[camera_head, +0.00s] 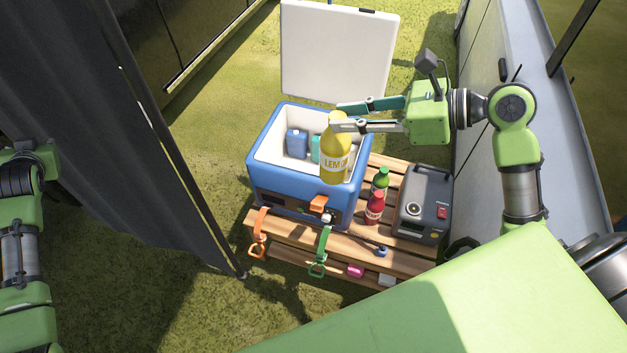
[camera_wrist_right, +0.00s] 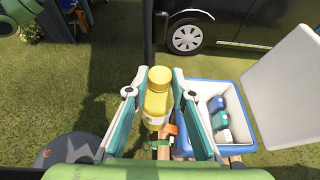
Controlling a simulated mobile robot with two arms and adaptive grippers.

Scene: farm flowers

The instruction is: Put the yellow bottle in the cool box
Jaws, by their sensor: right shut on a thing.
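The yellow bottle (camera_head: 336,155), with a lemon label, is upright between the fingers of my right gripper (camera_head: 345,117). That gripper is shut on the bottle's upper part. In the head view the bottle overlaps the front right of the blue cool box (camera_head: 283,190), whose white lid stands open. In the right wrist view the bottle (camera_wrist_right: 157,97) is between the fingers and the cool box (camera_wrist_right: 188,80) is to its right. Blue and teal items (camera_head: 297,143) are inside the box. Of my left arm, only links show at the left edge; its gripper is out of view.
A green bottle (camera_head: 380,183), a red bottle (camera_head: 374,207) and a grey power unit (camera_head: 425,205) stand right of the box on a wooden pallet (camera_head: 285,232). Orange and green straps hang at the front. A dark curtain (camera_head: 120,130) is at left.

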